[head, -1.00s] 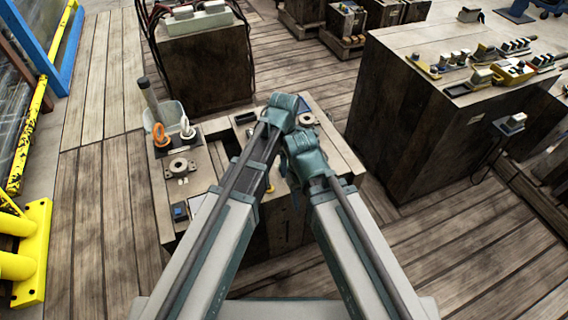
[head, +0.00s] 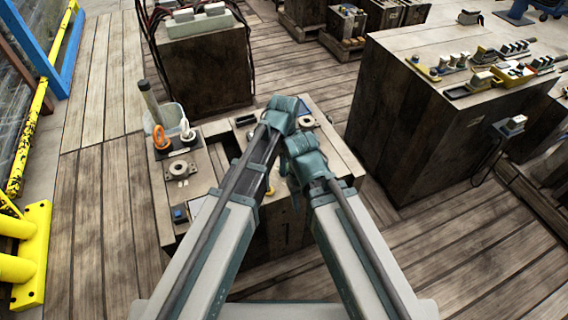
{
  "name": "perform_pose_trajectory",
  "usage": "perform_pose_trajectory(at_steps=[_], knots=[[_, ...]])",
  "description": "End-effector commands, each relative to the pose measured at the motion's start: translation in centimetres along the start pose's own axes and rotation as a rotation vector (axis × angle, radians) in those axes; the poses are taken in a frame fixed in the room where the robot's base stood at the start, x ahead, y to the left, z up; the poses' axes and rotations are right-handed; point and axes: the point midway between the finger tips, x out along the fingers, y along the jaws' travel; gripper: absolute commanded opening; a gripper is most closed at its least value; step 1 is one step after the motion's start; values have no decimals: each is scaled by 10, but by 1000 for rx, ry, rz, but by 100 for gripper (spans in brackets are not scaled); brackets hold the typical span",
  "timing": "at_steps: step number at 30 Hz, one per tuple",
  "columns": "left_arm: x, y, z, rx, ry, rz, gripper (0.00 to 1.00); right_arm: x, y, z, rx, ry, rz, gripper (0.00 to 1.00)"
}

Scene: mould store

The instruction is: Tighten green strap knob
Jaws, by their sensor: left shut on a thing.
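No green strap knob can be made out in the head view; my arms cover the middle of the low wooden bench (head: 226,205). My left gripper (head: 268,186) points down over the bench and is largely hidden by my own left arm. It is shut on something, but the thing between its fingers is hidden. My right arm bends at its wrist beside the left one. Its gripper fingers are hidden behind my arm, so their state does not show.
A large wooden block bench (head: 405,120) stands close on the right. Plank floor is clear on the left.

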Motion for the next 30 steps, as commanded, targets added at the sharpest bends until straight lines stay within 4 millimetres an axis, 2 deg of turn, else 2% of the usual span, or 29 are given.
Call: perform_pose_trajectory(at_steps=[30], knots=[[0, 0, 0, 952, 0, 0, 0, 0, 0, 0, 0, 0, 0, 55]])
